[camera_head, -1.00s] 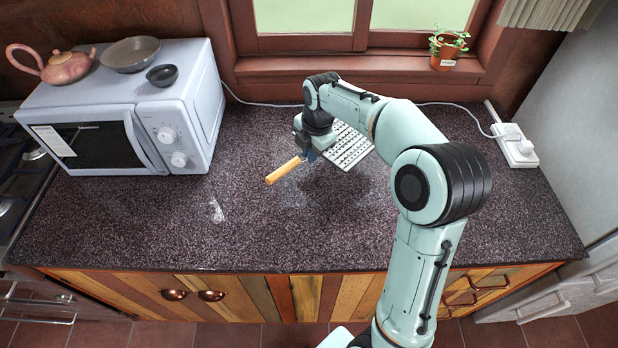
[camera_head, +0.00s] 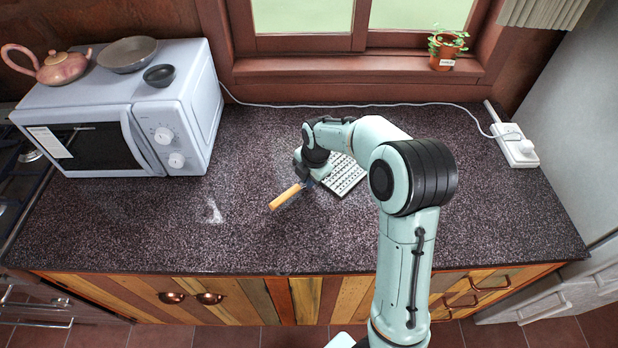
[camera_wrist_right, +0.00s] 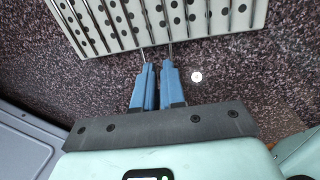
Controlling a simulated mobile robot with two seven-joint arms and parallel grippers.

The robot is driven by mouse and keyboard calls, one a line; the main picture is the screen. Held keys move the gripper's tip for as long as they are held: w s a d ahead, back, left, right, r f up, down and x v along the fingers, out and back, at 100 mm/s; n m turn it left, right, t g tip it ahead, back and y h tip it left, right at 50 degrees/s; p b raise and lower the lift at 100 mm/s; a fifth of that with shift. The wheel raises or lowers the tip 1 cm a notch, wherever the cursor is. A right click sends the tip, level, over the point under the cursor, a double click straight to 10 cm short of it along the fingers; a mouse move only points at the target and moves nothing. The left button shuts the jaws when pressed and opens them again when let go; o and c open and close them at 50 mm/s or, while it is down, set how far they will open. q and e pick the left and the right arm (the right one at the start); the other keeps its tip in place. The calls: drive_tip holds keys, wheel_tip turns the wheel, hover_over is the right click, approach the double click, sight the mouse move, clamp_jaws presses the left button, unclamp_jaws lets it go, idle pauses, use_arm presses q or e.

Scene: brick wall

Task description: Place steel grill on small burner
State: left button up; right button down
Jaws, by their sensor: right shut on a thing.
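The steel grill is a pale perforated plate with bars across it (camera_head: 345,174) and an orange wooden handle (camera_head: 285,197). It is over the middle of the dark counter; whether it touches the counter is unclear. My right gripper (camera_head: 316,178) is shut on the grill between plate and handle. In the right wrist view, its blue fingers (camera_wrist_right: 156,75) are close together at the grill's thin wires, with the plate (camera_wrist_right: 170,18) beyond. The stove (camera_head: 20,165) shows only partly at the left edge, and I cannot tell which burner is the small one. My left gripper is not in view.
A white microwave (camera_head: 185,110) stands between stove and grill, with a teapot (camera_head: 62,68), a large bowl (camera_head: 128,54) and a small bowl (camera_head: 160,75) on top. A power strip (camera_head: 518,150) lies at the right. The front counter (camera_head: 190,225) is clear.

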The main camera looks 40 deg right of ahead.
drive_tip(key=shift+f, duration=0.1)
drive_tip(key=c, duration=1.2)
unclamp_jaws()
